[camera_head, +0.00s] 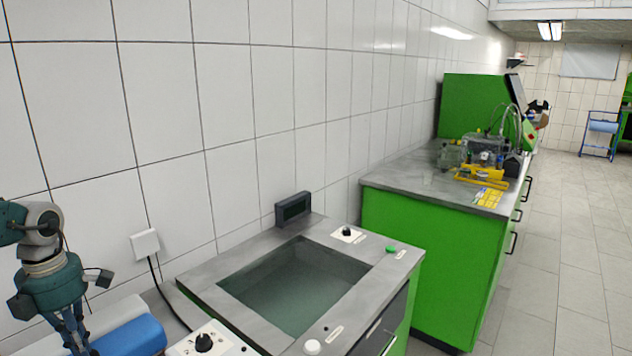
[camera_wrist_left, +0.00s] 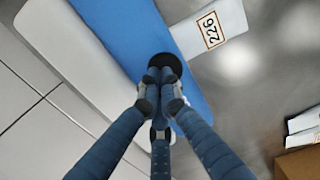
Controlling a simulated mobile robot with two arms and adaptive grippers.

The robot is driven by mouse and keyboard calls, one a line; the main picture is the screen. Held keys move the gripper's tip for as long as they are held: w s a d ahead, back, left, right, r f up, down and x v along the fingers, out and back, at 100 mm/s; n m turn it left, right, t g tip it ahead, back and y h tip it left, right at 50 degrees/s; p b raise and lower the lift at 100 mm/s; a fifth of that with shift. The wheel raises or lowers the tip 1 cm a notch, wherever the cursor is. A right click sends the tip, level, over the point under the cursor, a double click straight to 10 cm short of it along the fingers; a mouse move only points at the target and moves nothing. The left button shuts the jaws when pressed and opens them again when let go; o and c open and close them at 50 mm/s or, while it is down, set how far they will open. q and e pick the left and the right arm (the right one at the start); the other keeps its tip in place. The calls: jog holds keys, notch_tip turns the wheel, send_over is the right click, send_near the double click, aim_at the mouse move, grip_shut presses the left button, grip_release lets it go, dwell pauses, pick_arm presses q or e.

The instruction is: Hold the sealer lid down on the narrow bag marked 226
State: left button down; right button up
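The sealer has a blue lid (camera_head: 132,338) beside a white body (camera_head: 110,314) at the lower left of the head view. In the left wrist view the blue lid (camera_wrist_left: 125,25) runs diagonally. A narrow pale bag (camera_wrist_left: 185,38) with the label 226 lies flat, its near end meeting the lid's edge. My left gripper (camera_head: 78,352) points down at the lid. In the wrist view its fingers (camera_wrist_left: 160,78) are drawn together, with nothing seen between them, over a dark round spot on the lid. I cannot tell whether they touch it. My right gripper is not in view.
A brown box (camera_wrist_left: 302,162) with white labelled packets stands right in the wrist view. A white control box (camera_head: 208,342) with a black knob is near the sealer. A sunken water basin (camera_head: 295,285) lies right of it. A green bench (camera_head: 415,260) carries a pump (camera_head: 480,155).

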pick_arm(q)
notch_tip(320, 180, up, 9)
jog(key=p, duration=0.4)
dwell(0.6)
